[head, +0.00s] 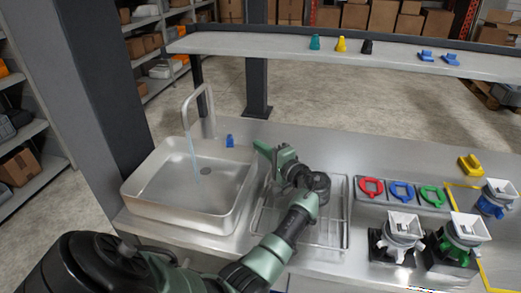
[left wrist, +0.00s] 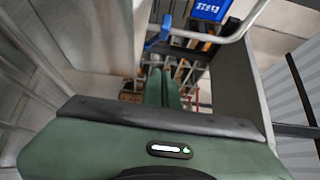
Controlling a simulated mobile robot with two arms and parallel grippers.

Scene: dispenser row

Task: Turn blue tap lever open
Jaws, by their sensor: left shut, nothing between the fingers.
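The blue tap lever (head: 230,141) stands on the counter just right of the tall grey tap (head: 207,110), behind the sink. A thin pale-blue stream (head: 193,158) runs from the spout down into the sink (head: 145,198). My left gripper (head: 263,150) is shut and empty, over the counter to the right of the lever and apart from it. In the left wrist view its green fingers (left wrist: 163,88) are together. A blue lever-like part (left wrist: 158,36) and a blue label with white marks (left wrist: 208,9) show beyond them. My right gripper is not in view.
A wire drying rack (head: 335,228) lies under my left arm. To the right are a grey tray (head: 413,204) with red, blue and green rings, and several dispensers (head: 400,238). A raised shelf (head: 290,48) spans the back.

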